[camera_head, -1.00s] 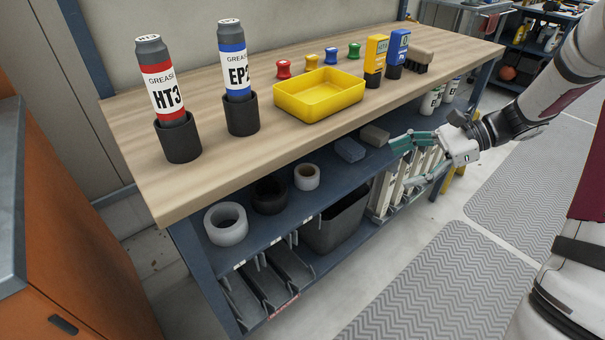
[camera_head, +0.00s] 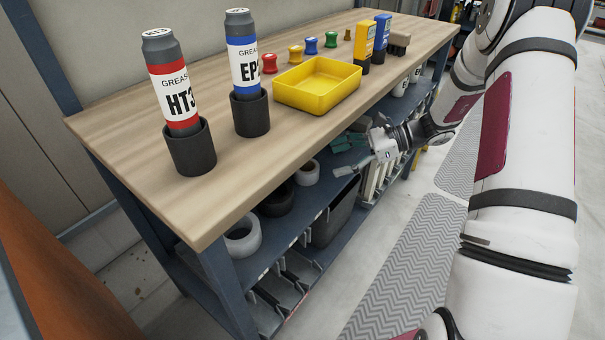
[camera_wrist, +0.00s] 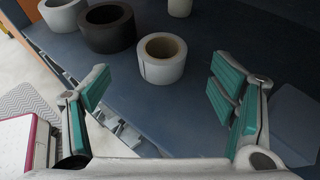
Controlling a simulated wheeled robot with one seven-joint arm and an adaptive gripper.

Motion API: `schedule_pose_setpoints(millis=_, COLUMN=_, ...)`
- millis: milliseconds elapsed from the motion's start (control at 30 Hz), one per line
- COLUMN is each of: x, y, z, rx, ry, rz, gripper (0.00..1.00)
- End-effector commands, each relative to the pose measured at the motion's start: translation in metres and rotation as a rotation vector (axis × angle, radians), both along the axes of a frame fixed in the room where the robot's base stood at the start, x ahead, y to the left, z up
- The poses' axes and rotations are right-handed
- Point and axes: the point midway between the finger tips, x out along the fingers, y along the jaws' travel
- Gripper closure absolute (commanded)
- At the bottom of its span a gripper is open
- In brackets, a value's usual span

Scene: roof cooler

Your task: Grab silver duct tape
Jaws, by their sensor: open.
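My gripper (camera_head: 346,156) is open and empty at the front of the blue shelf under the wooden top; its teal-padded fingers spread wide in the wrist view (camera_wrist: 160,72). A small pale roll with a brown core (camera_wrist: 164,68) lies ahead, between the fingertips in the picture and apart from them; it also shows in the head view (camera_head: 307,173). A black roll (camera_wrist: 107,35) lies beside it to the left. A larger light grey roll (camera_head: 243,239) lies nearest the shelf's near end, cut off in the wrist view. Which pale roll is the silver duct tape is unclear.
The wooden top (camera_head: 215,205) overhangs the shelf (camera_head: 285,238) and hides parts of the rolls. A dark bin (camera_head: 334,222) stands below. A yellow tray (camera_head: 318,86) and grease tubes stand on top. A pale object (camera_wrist: 180,7) sits farther back on the shelf.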

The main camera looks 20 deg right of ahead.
Motion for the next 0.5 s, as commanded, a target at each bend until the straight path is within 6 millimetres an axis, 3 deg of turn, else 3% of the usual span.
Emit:
schedule_pose_setpoints(millis=200, x=0.009, y=0.029, z=-0.014, rx=-0.001, ry=0.0, rz=0.001, gripper=0.22)
schedule_pose_setpoints(millis=500, x=0.015, y=0.045, z=-0.02, rx=0.0, ry=-0.001, rz=0.003, gripper=0.22)
